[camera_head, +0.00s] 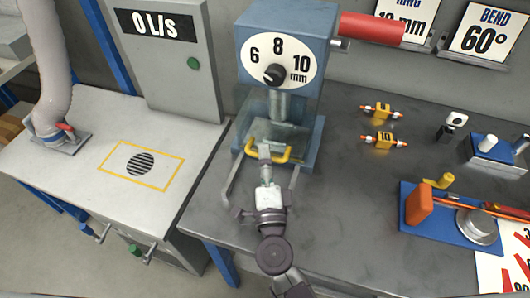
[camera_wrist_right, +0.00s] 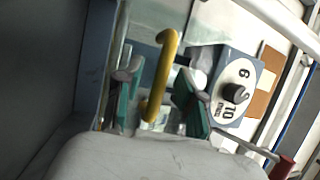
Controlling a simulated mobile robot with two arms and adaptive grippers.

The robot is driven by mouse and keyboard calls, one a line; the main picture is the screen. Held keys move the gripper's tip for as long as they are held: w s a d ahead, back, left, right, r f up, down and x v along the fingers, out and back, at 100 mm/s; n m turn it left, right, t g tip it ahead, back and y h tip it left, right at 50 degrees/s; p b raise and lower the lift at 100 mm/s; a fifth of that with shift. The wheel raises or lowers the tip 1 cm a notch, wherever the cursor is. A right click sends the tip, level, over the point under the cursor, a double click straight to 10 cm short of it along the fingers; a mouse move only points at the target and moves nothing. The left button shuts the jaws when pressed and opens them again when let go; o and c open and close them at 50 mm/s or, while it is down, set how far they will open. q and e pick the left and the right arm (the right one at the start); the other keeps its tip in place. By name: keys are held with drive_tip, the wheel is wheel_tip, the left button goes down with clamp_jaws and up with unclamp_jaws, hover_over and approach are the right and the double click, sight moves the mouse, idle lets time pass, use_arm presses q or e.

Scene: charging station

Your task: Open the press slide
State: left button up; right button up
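The blue press (camera_head: 318,32) stands at the left end of the dark bench, with a dial marked 6, 8 and 10 mm. The yellow handle (camera_head: 283,156) of its slide sits low at the press front, beneath a clear guard (camera_head: 262,108). Two rails stick out from the press toward the front. My left gripper is not in view.
A red lever (camera_head: 372,28) sticks out right of the press. Two yellow fittings (camera_head: 377,140) and a blue bending tool (camera_head: 450,218) lie farther right. A grey cabinet marked 0 L/s (camera_head: 165,60) stands left. The bench front right of my arm is clear.

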drive_tip(key=shift+w+r, duration=0.1)
drive_tip(key=shift+w, duration=0.25)
clamp_jaws()
drive_tip(key=shift+s, duration=0.1)
